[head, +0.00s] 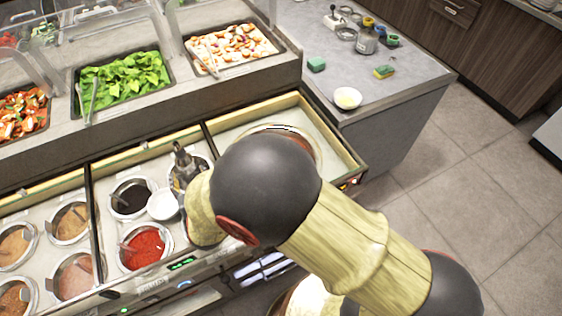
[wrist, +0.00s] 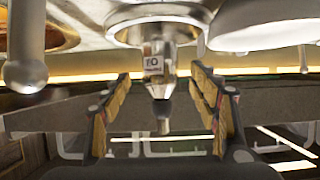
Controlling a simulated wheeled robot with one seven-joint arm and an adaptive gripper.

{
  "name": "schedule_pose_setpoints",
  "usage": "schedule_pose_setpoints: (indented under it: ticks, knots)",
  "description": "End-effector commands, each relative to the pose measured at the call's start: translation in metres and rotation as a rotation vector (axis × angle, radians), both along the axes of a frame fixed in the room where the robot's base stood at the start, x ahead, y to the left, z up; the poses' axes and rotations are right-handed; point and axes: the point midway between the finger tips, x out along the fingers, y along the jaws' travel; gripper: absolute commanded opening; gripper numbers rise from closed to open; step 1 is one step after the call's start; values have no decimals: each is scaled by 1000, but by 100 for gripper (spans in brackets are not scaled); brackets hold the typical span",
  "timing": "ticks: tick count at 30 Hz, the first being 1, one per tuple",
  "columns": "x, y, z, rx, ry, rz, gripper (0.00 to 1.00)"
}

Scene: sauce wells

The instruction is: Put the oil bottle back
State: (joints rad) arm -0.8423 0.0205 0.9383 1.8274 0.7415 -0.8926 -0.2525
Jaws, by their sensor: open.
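The oil bottle (wrist: 157,75) shows in the wrist view with a steel neck, a small printed label and a dark narrow tip. The picture seems upside down there, with the tip pointing to its lower edge. My gripper (wrist: 160,95) is open, with one finger on each side of the bottle and a visible gap at both sides. The bottle's base meets a round steel shape at the top of the view.
Around my gripper are a dark sauce well (head: 130,198), a red sauce well (head: 145,246) and a white round dish (head: 163,204). Salad trays stand behind, with greens (head: 125,83). The grey side counter (head: 305,30) holds a white bowl (head: 347,98) and sponges.

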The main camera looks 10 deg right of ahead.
Motion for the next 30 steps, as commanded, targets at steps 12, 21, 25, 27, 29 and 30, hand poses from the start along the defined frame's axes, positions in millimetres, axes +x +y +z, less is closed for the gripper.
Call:
schedule_pose_setpoints:
  ticks: [12,21,25,27,29,30]
  knots:
    - [20,-72,133,120,221,45,60]
    - [-80,-225,229,46,449,-2,60]
    - [-146,-288,243,-14,544,-85,60]
    - [-178,-313,246,-39,588,-132,60]
    - [-201,-329,247,-57,621,-167,60]
    - [-213,-337,246,-67,638,-186,60]
